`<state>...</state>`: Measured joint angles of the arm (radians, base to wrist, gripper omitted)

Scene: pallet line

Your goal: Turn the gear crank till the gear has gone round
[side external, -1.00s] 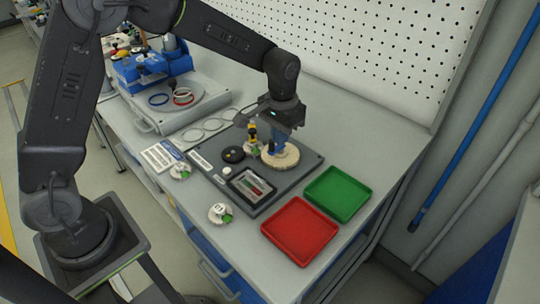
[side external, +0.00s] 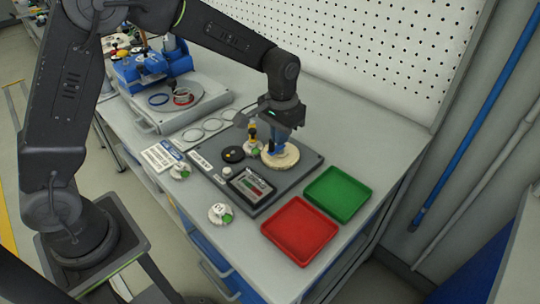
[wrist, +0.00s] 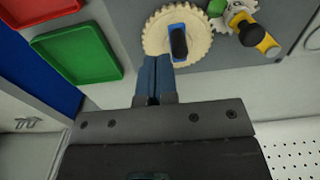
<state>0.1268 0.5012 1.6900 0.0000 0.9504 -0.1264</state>
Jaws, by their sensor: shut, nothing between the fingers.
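The large cream gear (side external: 283,161) lies flat on the dark board; it also shows in the wrist view (wrist: 152,38). On it is a crank with a blue arm (wrist: 185,14) and a black knob (wrist: 179,43). My gripper (side external: 277,151) is over the gear, its blue fingers pointing down. In the wrist view the fingers (wrist: 156,62) are together, with nothing between them, and their tips appear beside the black knob. I cannot tell whether they touch it. In the side view the fingers hide most of the crank.
A small metal gear (wrist: 231,20) with a yellow-and-black handle (wrist: 256,36) stands close beside the large gear. A green tray (side external: 338,194) and a red tray (side external: 300,231) lie on the bench near the board (side external: 313,159). A blue fixture (side external: 150,68) stands behind left.

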